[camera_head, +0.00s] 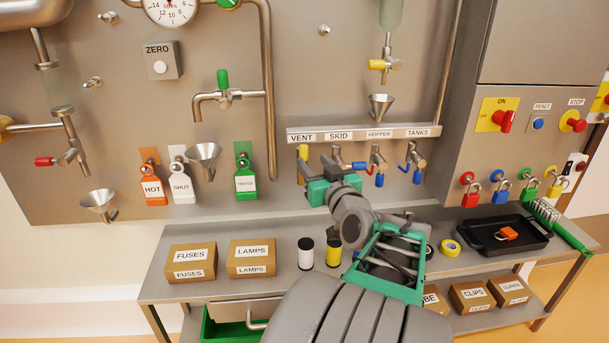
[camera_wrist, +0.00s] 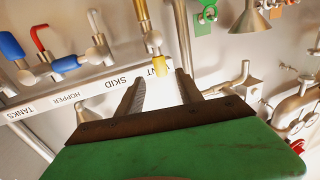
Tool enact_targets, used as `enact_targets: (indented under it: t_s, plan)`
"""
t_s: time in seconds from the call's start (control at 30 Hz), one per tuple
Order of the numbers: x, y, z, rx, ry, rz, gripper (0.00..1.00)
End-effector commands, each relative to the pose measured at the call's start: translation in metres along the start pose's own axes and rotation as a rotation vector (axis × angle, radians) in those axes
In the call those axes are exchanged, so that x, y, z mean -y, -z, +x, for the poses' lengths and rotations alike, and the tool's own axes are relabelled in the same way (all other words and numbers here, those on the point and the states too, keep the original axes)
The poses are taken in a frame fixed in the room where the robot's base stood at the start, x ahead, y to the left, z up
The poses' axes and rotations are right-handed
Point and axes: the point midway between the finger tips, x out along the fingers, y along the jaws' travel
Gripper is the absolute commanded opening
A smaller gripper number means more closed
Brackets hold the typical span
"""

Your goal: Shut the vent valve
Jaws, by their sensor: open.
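The vent valve (camera_head: 303,153) hangs under the VENT label (camera_head: 302,138) on the left of the label rail, with a yellow handle that looks upright, roughly in line with its pipe. In the wrist view, which is turned upside down, the vent valve (camera_wrist: 154,41) shows as a yellow and metal piece just beyond the fingertips. My gripper (camera_head: 315,172) is in front of the rail, just below and right of the vent valve. In the wrist view my gripper (camera_wrist: 160,78) is open and empty, its fingers spread apart. My gripper hides the valve's lower part in the head view.
The label rail (camera_head: 364,133) also carries the skid, hopper and tanks valves, close on the right; the tanks valve (camera_head: 412,165) has a blue handle. A green tag (camera_head: 245,180) hangs left. The bench below holds boxes (camera_head: 251,258) and a black tray (camera_head: 505,236).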

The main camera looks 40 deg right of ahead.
Motion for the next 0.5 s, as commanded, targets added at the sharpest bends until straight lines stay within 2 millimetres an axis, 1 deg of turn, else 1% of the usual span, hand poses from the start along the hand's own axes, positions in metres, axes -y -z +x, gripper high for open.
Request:
enact_targets:
  t_s: [0.07,0.3,0.4,0.5]
  plan:
    - [0.001,0.002,0.010,-0.002,0.003,0.001,0.43]
    - [0.002,0.001,0.056,0.001,0.005,0.001,0.43]
    - [0.002,0.001,0.069,0.001,0.003,0.001,0.43]
    - [0.001,0.002,0.075,0.000,0.002,0.001,0.43]
